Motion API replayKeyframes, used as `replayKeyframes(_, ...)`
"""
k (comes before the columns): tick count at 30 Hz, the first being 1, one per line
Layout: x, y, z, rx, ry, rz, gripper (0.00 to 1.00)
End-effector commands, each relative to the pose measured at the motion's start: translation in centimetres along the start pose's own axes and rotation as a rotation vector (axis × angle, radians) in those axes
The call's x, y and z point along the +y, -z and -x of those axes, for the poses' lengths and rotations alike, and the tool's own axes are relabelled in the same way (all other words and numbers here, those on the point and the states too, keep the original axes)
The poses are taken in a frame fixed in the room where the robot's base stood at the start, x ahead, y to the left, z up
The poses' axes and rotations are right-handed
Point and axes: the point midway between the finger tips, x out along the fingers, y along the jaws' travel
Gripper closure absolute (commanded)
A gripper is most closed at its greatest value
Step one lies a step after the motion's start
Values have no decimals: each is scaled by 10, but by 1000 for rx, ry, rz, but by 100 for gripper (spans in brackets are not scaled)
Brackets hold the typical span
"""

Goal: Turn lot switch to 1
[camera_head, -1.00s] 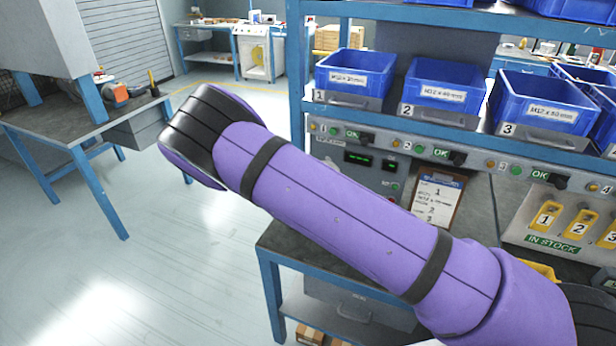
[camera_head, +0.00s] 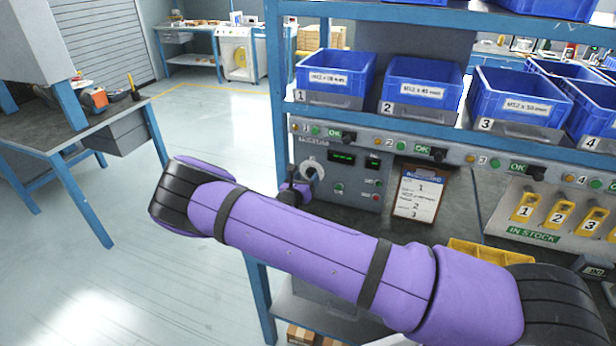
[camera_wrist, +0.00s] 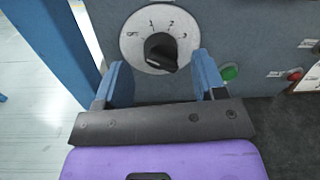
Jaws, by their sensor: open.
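The lot switch is a black knob (camera_wrist: 160,50) on a round white dial (camera_wrist: 137,58) set in the grey panel. Marks 1, 2 and 3 run over the dial's top and right, with another mark at the left. I cannot clearly tell which mark the knob points to. My gripper (camera_wrist: 163,78) is open and empty, its two blue fingers spread on either side just below the knob in the wrist view. In the head view the white dial (camera_head: 305,166) is partly covered by my gripper (camera_head: 299,186) in front of it.
A green button (camera_wrist: 229,72) is close to the right finger. A clipboard (camera_head: 418,192) stands right of the control panel (camera_head: 362,182). A shelf of blue bins (camera_head: 335,75) hangs above. A blue post (camera_wrist: 55,40) is left of the dial. Open floor lies left.

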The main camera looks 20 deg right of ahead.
Motion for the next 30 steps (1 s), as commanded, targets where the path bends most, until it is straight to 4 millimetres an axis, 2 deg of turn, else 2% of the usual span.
replayKeyframes(6, 0, 0, -19, 1, 0, 0, 36)
replayKeyframes(16, 0, 0, -22, 1, 0, 0, 36)
replayKeyframes(17, 0, 0, -22, 1, 0, 0, 40)
replayKeyframes(21, 0, 0, -22, 1, 0, 0, 73)
replayKeyframes(23, 0, 0, -22, 1, 0, 0, 85)
replayKeyframes(30, 0, 0, -22, 2, 0, -15, 85)
